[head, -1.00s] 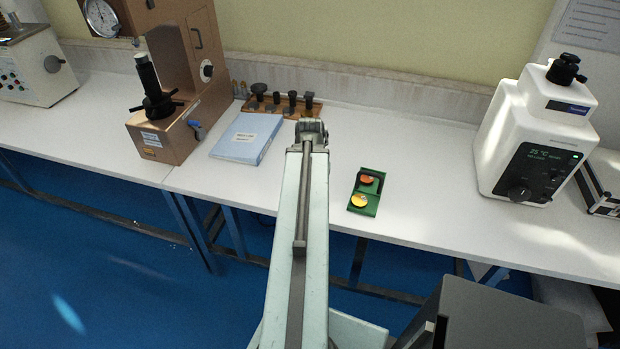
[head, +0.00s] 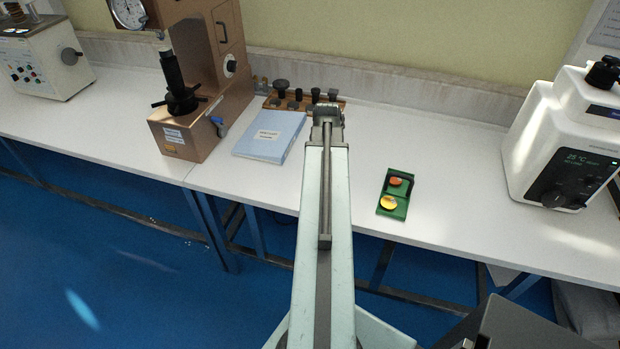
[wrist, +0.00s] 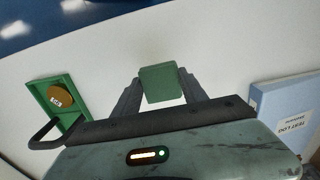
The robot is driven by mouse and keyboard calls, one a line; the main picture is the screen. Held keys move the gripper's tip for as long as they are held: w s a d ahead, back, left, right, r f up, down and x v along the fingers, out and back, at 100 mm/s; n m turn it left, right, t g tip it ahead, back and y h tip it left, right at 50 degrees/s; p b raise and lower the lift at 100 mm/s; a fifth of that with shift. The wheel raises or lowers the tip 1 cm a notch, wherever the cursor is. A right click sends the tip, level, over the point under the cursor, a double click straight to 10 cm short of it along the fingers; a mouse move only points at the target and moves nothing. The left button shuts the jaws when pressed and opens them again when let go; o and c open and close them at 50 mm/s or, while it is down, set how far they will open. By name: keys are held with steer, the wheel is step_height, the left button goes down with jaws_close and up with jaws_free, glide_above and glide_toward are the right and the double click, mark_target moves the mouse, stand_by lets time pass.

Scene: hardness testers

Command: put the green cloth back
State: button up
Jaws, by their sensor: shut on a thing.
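My gripper (wrist: 160,88) is shut on the green cloth (wrist: 162,82), which shows in the wrist view as a small muted-green block between the two grey fingers. It is above the white bench top; how high I cannot tell. In the head view my arm reaches out over the bench and hides the gripper and the cloth. A green tray (head: 392,212) with two orange-yellow discs lies on the bench to the right of my arm. In the wrist view the green tray (wrist: 66,82) is left of the gripper.
A blue-covered test log (head: 270,135) lies left of my arm. Behind it is a wooden rack (head: 340,101) with several dark pieces. A brown tester (head: 205,125) stands left, a white machine (head: 540,130) right. The bench (head: 450,185) is clear around the green tray.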

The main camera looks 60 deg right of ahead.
steer(key=shift+w+d, duration=0.45)
steer(key=shift+w, duration=0.15)
step_height(320, 180, down, 4)
steer(key=b, duration=0.4)
steer(key=shift+w+a+r, duration=0.1)
steer(key=shift+a+r, duration=0.05)
steer(key=shift+r, duration=0.05)
steer(key=shift+f, duration=0.15)
steer(key=o, duration=1.2)
step_height(320, 180, up, 13)
steer(key=p, duration=1.2)
steer(key=shift+f+p, duration=0.2)
steer(key=shift+p, duration=0.15)
steer(key=shift+f, duration=0.1)
